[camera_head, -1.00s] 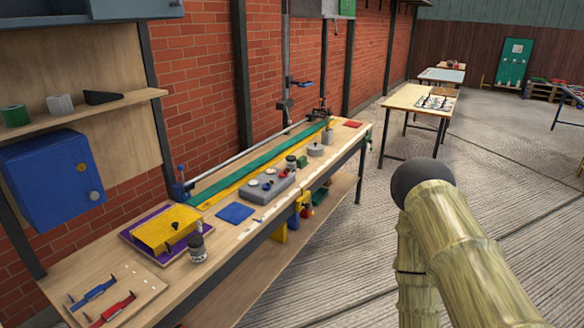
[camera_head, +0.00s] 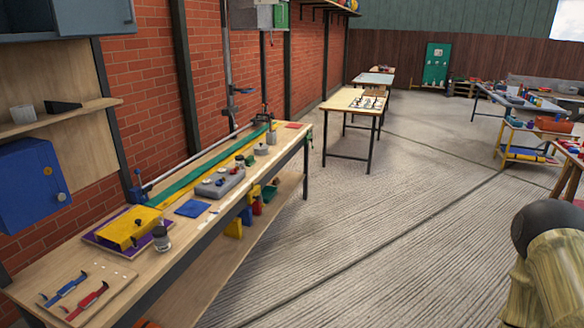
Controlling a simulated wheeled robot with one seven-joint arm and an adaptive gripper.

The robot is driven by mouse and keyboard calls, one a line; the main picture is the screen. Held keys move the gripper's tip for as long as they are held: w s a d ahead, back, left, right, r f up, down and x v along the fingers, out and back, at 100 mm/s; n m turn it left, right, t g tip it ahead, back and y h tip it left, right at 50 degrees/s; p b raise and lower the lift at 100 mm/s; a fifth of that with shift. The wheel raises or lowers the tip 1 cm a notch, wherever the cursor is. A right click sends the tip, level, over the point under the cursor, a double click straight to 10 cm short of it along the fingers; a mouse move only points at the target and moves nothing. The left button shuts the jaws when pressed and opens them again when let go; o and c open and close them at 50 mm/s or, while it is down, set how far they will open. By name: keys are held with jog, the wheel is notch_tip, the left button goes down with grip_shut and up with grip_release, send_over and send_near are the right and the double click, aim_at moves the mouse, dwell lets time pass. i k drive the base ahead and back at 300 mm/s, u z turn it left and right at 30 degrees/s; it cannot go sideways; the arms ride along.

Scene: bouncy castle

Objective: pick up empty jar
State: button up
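A small glass jar with a dark lid (camera_head: 161,238) stands upright near the front edge of the long wooden workbench (camera_head: 185,262), beside a yellow box (camera_head: 131,227) on a purple mat. A second small jar-like container (camera_head: 249,160) stands farther along the bench, behind the grey block. Both are too small in view to tell whether they are empty. My gripper is out of view. Only a bamboo-textured link of my arm with a black ball end shows at the lower right, well away from the bench.
The bench also holds a grey block with knobs (camera_head: 220,182), a blue square (camera_head: 193,208) and red and blue calipers on a board (camera_head: 78,297). A table with a chessboard (camera_head: 358,104) stands beyond. More tables stand at right. The floor (camera_head: 350,230) between is open.

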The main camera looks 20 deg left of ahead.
aim_at(240, 159)
jog(key=z, duration=0.15)
jog(key=i, duration=0.9)
jog(key=u, duration=0.65)
jog(key=i, duration=1.05)
jog(key=u, duration=0.9)
